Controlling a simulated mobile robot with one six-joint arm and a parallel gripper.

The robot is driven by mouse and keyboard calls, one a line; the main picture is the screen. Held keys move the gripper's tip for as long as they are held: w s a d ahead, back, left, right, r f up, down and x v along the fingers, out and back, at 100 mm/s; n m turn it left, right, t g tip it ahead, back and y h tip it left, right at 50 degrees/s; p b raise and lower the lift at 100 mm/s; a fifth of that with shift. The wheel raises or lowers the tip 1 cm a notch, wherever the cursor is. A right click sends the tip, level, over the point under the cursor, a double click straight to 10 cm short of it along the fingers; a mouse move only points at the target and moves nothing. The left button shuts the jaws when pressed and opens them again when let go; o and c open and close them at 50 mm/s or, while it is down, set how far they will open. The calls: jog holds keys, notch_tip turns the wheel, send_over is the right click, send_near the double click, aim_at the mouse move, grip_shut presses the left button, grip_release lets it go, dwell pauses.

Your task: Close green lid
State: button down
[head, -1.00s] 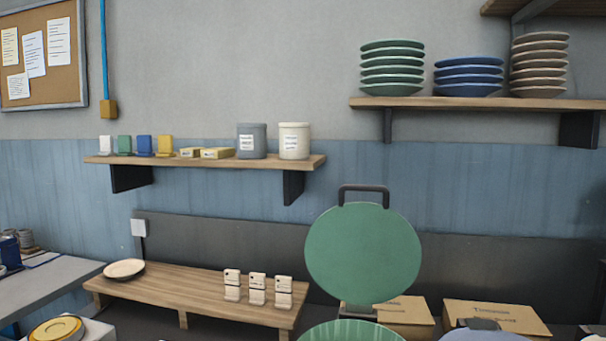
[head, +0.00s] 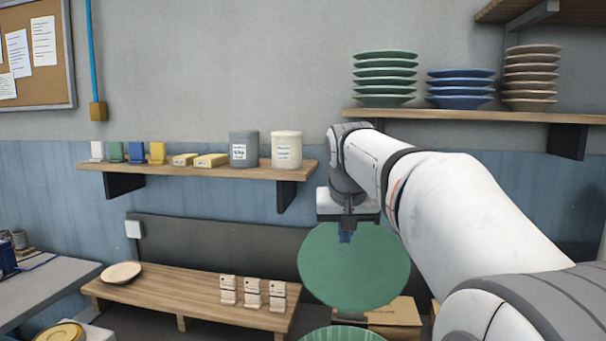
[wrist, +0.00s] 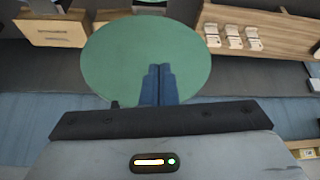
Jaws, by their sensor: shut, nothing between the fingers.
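The green lid (head: 354,268) stands raised, its round face toward the head camera, above a green ribbed round base (head: 343,334) at the bottom edge. My gripper (head: 345,237) is at the lid's top edge, where the lid's handle is hidden behind my wrist. In the wrist view the green lid (wrist: 150,50) fills the upper middle. My gripper's blue fingers (wrist: 158,80) are together and empty, overlapping the lid's near edge. I cannot tell whether they touch it.
A wooden bench (head: 180,292) with small white blocks stands left of the lid. A cardboard box (head: 395,317) is behind it. Shelves with jars (head: 286,150) and stacked plates (head: 385,78) are on the wall above. My arm covers the right side.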

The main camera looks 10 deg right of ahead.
jog(key=w+d+r+m+t+h+p, duration=0.1)
jog(key=w+d+r+p, duration=0.1)
jog(key=w+r, duration=0.35)
jog(key=w+d+r+m+p, duration=0.1)
jog(key=w+d+r, duration=0.15)
jog(key=r, duration=0.55)
jog(key=f, duration=0.2)
jog(key=w+f+p, duration=0.1)
jog(key=f, duration=0.2)
jog(key=w+f, duration=0.1)
jog(key=f, duration=0.2)
jog(key=shift+w+d+p, duration=0.15)
jog(key=shift+d+p, duration=0.15)
jog(key=shift+d, duration=0.1)
jog(key=shift+a+f, duration=0.1)
jog(key=shift+f, duration=0.15)
